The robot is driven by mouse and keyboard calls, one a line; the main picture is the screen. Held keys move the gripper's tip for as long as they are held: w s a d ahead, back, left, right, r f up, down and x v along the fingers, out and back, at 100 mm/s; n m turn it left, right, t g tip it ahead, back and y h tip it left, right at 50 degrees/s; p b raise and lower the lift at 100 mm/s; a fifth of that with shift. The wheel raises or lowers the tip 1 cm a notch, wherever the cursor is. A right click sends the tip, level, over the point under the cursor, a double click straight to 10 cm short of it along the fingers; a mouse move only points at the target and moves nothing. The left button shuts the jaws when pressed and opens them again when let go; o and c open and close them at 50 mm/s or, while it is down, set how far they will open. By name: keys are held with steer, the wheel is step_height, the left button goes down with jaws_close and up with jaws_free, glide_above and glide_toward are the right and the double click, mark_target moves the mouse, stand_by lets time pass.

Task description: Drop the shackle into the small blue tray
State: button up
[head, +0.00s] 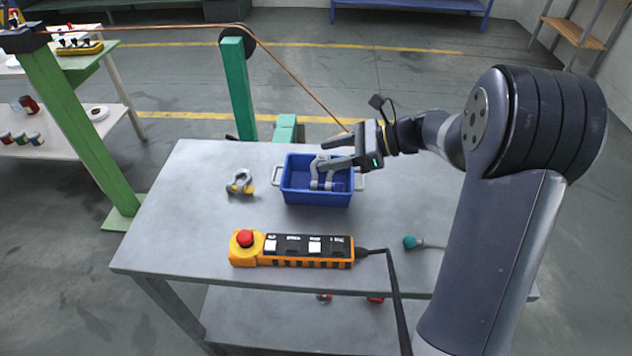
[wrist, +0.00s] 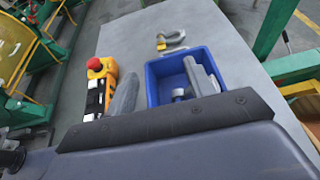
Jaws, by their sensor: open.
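The shackle (head: 240,183), a grey metal bow with a yellow pin, lies on the grey table just left of the small blue tray (head: 318,198). It also shows in the wrist view (wrist: 172,41), beyond the tray (wrist: 154,88). My gripper (head: 328,150) is open over the tray, with its fingers pointing left, and is apart from the shackle. In the wrist view its two fingers (wrist: 163,78) stand apart. A light grey piece (wrist: 180,93) shows inside the tray, partly hidden by a finger; I cannot tell what it is.
An orange-and-black pendant control (head: 305,250) with a red button lies at the table's front, its cable running off the front edge. A teal-ended tool (head: 412,242) lies right of it, partly behind my arm. A green post (head: 238,88) stands behind the table. The table's left part is clear.

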steer(key=v, duration=1)
steer(key=shift+d+r, duration=0.15)
steer(key=shift+d, duration=0.25)
steer(key=shift+a, duration=0.1)
steer(key=s+x, duration=0.1)
steer(key=x, duration=1)
steer(key=shift+w+r+p, duration=0.25)
steer(key=shift+r+p, duration=1.05)
steer(key=shift+r, duration=0.1)
steer(key=shift+w+r+p, duration=0.2)
steer(key=shift+r+p, duration=1.05)
steer(key=shift+r, duration=0.15)
steer(key=shift+f, duration=0.1)
